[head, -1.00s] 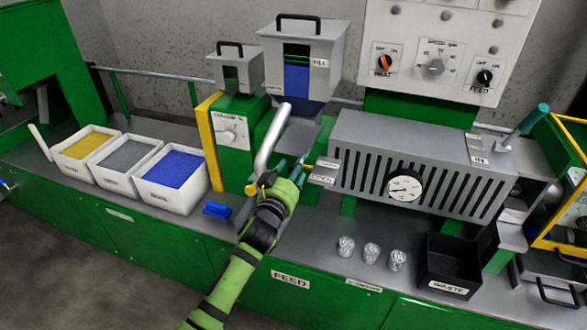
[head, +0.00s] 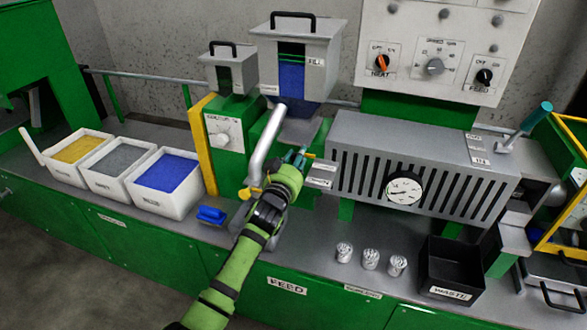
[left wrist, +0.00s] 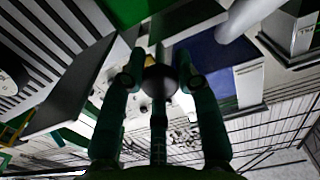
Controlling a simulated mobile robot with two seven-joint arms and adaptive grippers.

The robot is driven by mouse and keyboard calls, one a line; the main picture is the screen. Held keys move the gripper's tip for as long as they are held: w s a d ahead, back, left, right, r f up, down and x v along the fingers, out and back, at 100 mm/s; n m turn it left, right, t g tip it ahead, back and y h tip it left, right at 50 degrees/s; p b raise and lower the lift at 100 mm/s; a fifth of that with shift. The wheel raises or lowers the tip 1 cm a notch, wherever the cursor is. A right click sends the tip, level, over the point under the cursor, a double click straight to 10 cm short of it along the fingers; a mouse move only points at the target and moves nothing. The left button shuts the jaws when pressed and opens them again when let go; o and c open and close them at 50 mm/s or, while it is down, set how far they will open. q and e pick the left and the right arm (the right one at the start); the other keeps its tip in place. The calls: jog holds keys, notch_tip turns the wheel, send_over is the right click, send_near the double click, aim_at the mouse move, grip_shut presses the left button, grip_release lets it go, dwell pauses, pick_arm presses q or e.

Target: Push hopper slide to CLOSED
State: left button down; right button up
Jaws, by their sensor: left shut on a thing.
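The large grey hopper (head: 322,52) with a black handle stands at back centre in the head view. Blue material (head: 291,84) shows in its front window. My left gripper (head: 300,157) is below the hopper, beside the slanted grey pipe (head: 265,145). In the left wrist view my left gripper (left wrist: 160,85) is shut on a dark round knob (left wrist: 160,80) between its fingertips. I take this to be the slide's knob; the slide itself is mostly hidden by the gripper and arm. Two small label plates (head: 322,172) sit just right of the fingers; their words are hard to read. My right gripper is out of view.
The slotted grey barrel cover (head: 430,160) with a round gauge (head: 404,190) is close on the right. A green housing with a yellow edge (head: 203,150) stands left.

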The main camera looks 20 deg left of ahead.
pick_arm(q)
jog(key=shift+w+r, duration=0.15)
jog(key=shift+r, duration=0.35)
jog(key=c, duration=0.9)
grip_release()
jog(key=shift+f, duration=0.15)
jog(key=shift+s+f, duration=0.15)
jog(key=shift+s, duration=0.3)
jog(key=s, duration=1.1)
jog(key=shift+s+a, duration=0.15)
jog(key=shift+a, duration=0.05)
